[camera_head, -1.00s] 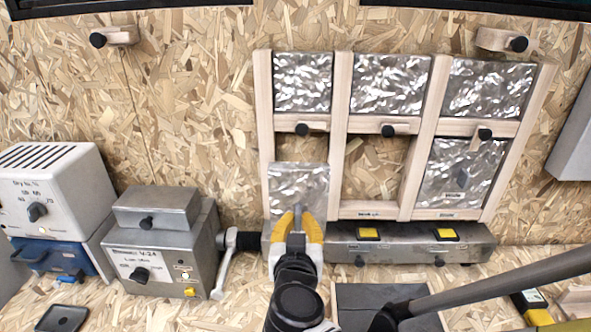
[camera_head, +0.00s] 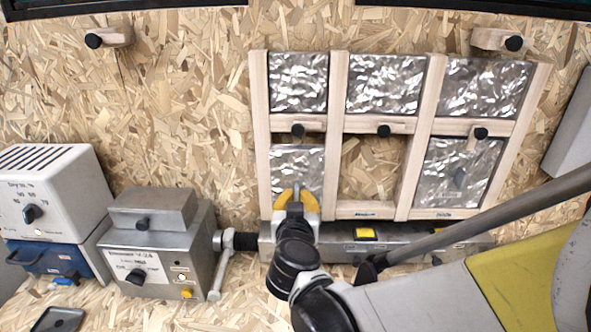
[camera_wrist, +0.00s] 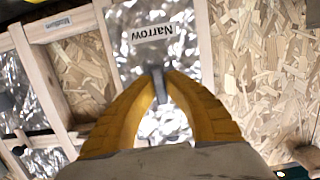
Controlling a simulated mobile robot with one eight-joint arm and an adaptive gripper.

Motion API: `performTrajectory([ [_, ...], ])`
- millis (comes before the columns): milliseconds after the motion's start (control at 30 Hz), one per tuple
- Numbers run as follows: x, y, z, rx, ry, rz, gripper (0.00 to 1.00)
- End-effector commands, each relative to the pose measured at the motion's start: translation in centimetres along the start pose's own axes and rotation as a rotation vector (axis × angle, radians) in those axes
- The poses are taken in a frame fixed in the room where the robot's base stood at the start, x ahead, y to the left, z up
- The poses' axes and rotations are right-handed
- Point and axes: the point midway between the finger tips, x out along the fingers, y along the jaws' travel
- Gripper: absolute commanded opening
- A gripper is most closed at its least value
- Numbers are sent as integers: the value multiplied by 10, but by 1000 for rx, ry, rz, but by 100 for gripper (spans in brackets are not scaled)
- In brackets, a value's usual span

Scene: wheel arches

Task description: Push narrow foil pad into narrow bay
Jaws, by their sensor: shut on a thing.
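The narrow foil pad (camera_head: 297,165) is a crinkled silver panel. In the wrist view, its label reads "Narrow" (camera_wrist: 155,33). My gripper (camera_head: 296,196) is shut on the pad's grey handle (camera_wrist: 158,80), its yellow fingers covering the pad's lower part in the head view. The pad lies within the outline of the narrow bay, the lower left opening of the wooden frame (camera_head: 338,100).
The middle lower bay (camera_head: 368,168) is empty, showing chipboard. A wider foil pad (camera_head: 458,170) fills the lower right bay. Dark-knobbed turn pieces sit along the crossbar. A grey metal ledge (camera_head: 400,245) runs below; a grey box (camera_head: 150,245) stands left.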

Motion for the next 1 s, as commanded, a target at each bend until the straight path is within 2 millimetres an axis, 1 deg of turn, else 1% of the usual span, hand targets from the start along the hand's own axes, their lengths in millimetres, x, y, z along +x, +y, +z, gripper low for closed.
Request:
performTrajectory([
  [100, 11, 1, -2, 2, 0, 2, 0],
  [700, 62, 1, -12, 0, 0, 1, 0],
  [1000, 78, 0, -16, 0, 0, 1, 0],
])
